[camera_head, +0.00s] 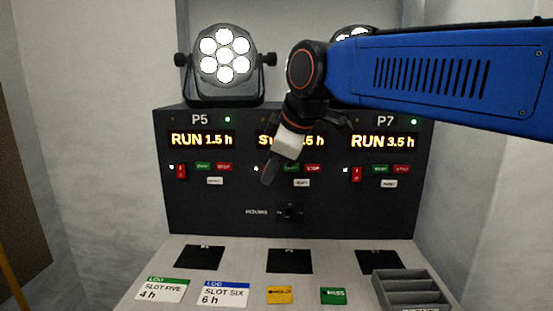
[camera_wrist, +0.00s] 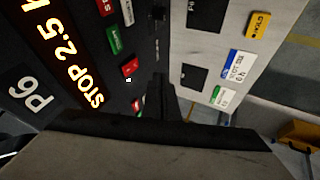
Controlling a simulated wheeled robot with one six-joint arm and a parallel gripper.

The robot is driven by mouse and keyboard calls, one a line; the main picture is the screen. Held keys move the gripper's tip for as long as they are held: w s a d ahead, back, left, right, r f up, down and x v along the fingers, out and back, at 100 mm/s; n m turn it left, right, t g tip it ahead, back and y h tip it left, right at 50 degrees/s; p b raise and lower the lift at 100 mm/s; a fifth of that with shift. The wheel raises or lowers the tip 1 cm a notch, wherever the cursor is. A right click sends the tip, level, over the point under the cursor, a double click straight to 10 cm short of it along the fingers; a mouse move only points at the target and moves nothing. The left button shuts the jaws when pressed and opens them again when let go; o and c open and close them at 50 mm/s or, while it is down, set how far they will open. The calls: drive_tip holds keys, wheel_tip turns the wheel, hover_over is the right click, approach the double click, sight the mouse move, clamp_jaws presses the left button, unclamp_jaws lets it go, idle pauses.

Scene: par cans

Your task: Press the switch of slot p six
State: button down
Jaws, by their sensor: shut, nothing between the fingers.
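The middle slot P6 shows its label (camera_wrist: 38,97) and the lit display "STOP 2.5 h" (camera_wrist: 75,45) in the wrist view. Its red rocker switch (camera_wrist: 130,67) is near the green button (camera_wrist: 114,40), with a red button (camera_wrist: 105,6) beyond. In the head view the gripper covers the P6 label, part of the display and the rocker. My gripper (camera_head: 269,175) is shut and empty, its tips in front of the P6 rocker area. In the wrist view its fingers (camera_wrist: 160,90) point to the right of the rocker; I cannot tell whether they touch the panel.
P5 (camera_head: 200,120) and P7 (camera_head: 385,121) read RUN, with red rockers (camera_head: 181,172) (camera_head: 356,174). A knob (camera_head: 291,212) sits below. A lit par can (camera_head: 224,62) stands on top. The shelf holds cards (camera_head: 222,293), yellow and green tags, and a grey tray (camera_head: 405,287).

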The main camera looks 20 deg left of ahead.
drive_tip(key=shift+w+a+f, duration=0.3)
drive_tip(key=shift+w+f, duration=0.1)
drive_tip(key=shift+w, duration=0.35)
drive_tip(key=shift+w+a+f, duration=0.3)
drive_tip(key=shift+w+f, duration=0.05)
drive_tip(key=shift+w, duration=0.45)
drive_tip(key=shift+w+a+f, duration=0.3)
drive_tip(key=shift+w+f, duration=0.1)
drive_tip(key=shift+w, duration=0.35)
drive_tip(key=shift+w+f+t, duration=0.1)
drive_tip(key=shift+w+t, duration=0.1)
drive_tip(key=shift+t, duration=0.1)
drive_tip(key=shift+r, duration=0.9)
